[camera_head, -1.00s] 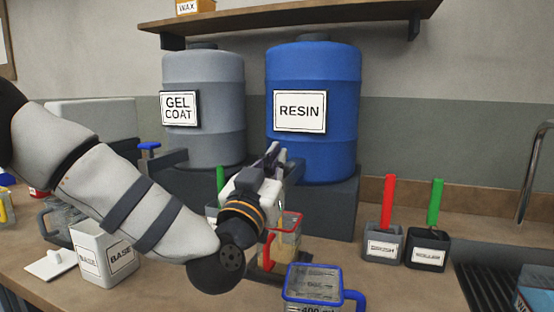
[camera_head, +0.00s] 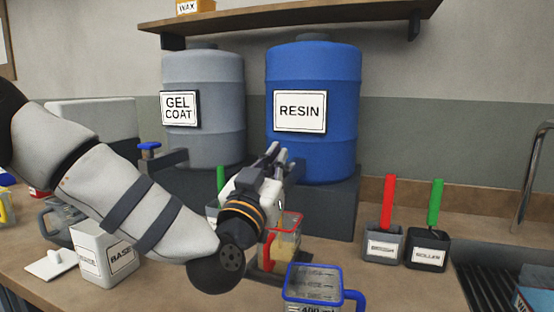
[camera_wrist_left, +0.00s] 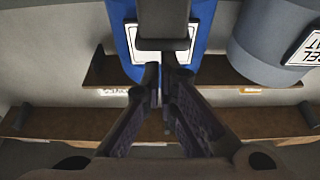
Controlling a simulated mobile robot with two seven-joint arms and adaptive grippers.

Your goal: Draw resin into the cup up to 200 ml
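The blue resin drum (camera_head: 312,158) stands on a dark stand at the back. My left gripper (camera_head: 279,153) is in front of its lower part, at the tap area. In the left wrist view its fingers (camera_wrist_left: 163,78) are close together just below a dark grey block; the tap handle and whatever lies between the fingertips are hidden. Below the gripper, a clear cup with a red rim and handle (camera_head: 288,242) stands partly behind my wrist, with yellowish resin in it. Its scale cannot be read here. My right gripper is not in view.
A blue-rimmed jug (camera_head: 313,285) stands in front of the red one. The gel coat drum (camera_head: 205,142), with a blue-handled tap (camera_head: 149,149), is to the left. BASE container (camera_head: 108,258) is at left; brush and roller pots (camera_head: 427,250) are at right, near the sink.

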